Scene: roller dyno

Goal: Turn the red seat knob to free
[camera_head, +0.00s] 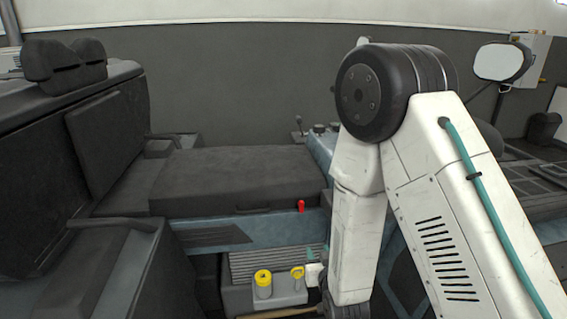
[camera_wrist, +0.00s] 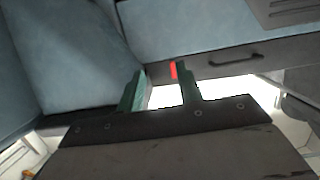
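My gripper (camera_head: 318,254) is below and slightly right of the knob in the head view, largely hidden by my arm. In the wrist view my gripper (camera_wrist: 160,84) has two green fingers spread apart, with nothing held between them. I cannot tell whether the right finger touches the knob.
A dark seat cushion (camera_head: 238,180) lies above the knob. Below it, a grey box carries a yellow cylinder (camera_head: 263,284) and a yellow knob (camera_head: 297,273), close to my gripper. A dark handle (camera_wrist: 237,59) shows right of the fingers in the wrist view.

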